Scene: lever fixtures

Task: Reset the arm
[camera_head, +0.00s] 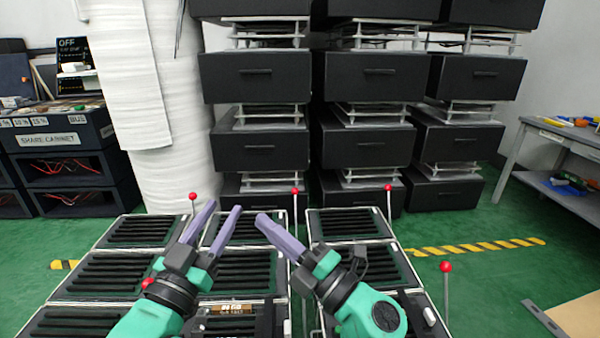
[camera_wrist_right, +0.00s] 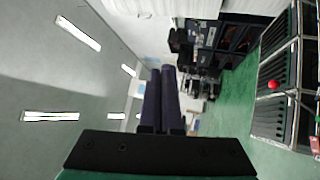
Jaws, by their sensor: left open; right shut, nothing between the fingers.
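My left gripper (camera_head: 223,207) is open and empty, its two purple fingers spread and pointing up over the lever fixtures in the head view. My right gripper (camera_head: 264,221) is shut with nothing in it, to the right of the left gripper and pointing up and left. In the right wrist view its two dark fingers (camera_wrist_right: 164,72) lie side by side. Neither gripper touches a lever that I can see. Lever fixtures with black slatted panels (camera_head: 108,270) stand below, with thin upright levers topped by red knobs, one at the back (camera_head: 388,187) and one at the right (camera_head: 446,267).
Stacked black drawers (camera_head: 256,78) stand behind the fixtures, next to a white foam roll (camera_head: 185,100). A dark cabinet (camera_head: 60,150) is at the left. A grey workbench (camera_head: 545,140) is at the right. Green floor is open at the right, crossed by yellow-black tape (camera_head: 480,247).

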